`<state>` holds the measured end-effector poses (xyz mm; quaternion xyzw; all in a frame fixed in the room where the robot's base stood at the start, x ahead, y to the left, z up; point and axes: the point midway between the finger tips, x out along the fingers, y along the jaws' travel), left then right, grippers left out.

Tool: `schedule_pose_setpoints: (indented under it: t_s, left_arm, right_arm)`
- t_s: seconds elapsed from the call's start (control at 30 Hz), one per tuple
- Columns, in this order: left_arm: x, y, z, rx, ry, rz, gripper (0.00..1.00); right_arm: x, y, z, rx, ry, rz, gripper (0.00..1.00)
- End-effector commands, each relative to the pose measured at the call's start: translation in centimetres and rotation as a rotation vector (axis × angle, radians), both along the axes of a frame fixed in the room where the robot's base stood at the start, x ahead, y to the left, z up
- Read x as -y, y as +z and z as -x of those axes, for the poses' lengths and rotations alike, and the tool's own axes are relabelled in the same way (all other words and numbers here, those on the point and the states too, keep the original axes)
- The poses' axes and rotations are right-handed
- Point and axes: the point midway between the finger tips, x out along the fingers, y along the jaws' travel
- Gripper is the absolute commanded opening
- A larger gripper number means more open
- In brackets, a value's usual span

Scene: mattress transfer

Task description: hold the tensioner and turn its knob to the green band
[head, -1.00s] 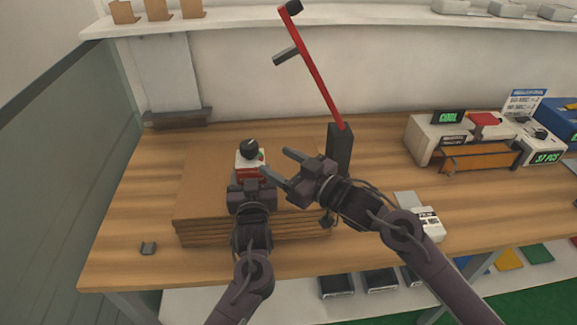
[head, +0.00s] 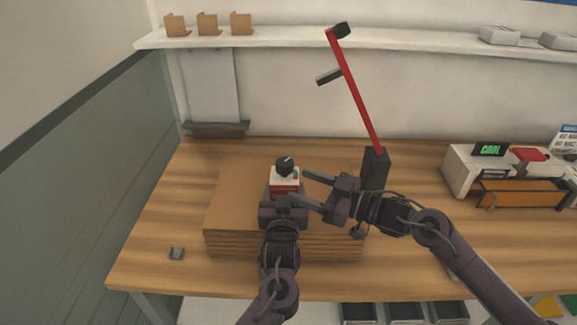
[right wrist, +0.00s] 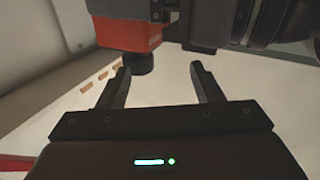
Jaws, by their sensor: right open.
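The tensioner (head: 285,185) is a small red and white block with a black knob (head: 284,165) on top. It is upright above the cardboard stack, and a small green patch shows at its right edge. My left gripper (head: 284,199) is shut on its body from the front; its fingers are partly hidden. My right gripper (head: 305,188) is open and empty, just right of the tensioner, fingers pointing left. In the right wrist view the red body (right wrist: 125,33) and the knob (right wrist: 138,63) appear beyond the open fingers, the knob nearer the left finger. The knob's pointer setting is too small to read.
A stack of cardboard sheets (head: 228,215) lies under the grippers. A dark post with a red lever (head: 362,112) stands close behind my right gripper. A small grey piece (head: 177,253) lies at the left. Machines with a green display (head: 490,149) stand at the right.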

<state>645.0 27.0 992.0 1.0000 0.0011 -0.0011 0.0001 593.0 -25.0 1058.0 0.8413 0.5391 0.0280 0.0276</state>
Motion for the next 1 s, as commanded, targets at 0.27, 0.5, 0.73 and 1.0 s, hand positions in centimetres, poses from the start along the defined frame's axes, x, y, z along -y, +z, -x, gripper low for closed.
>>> schedule_pose_setpoints:
  t_s: [0.27, 0.5, 0.73, 1.0]
  left_arm:
    - [0.0, 0.4, 0.0, 0.007, -0.001, 0.002, 0.15]
    - [0.0, 0.4, 0.0, 0.007, -0.001, 0.003, 0.15]
    - [0.0, 0.4, 0.0, 0.007, -0.001, 0.002, 0.15]
    - [0.0, 0.4, 0.0, 0.007, 0.0, 0.002, 0.15]
  right_arm:
    - [4.0, 0.5, -2.9, -0.028, 0.199, 0.014, 0.6]
    - [6.3, 1.5, -3.8, -0.049, 0.251, 0.004, 0.6]
    - [3.9, 1.6, -4.2, -0.053, 0.259, 0.001, 0.6]
    - [-1.5, 1.6, -5.1, -0.051, 0.258, 0.002, 0.6]
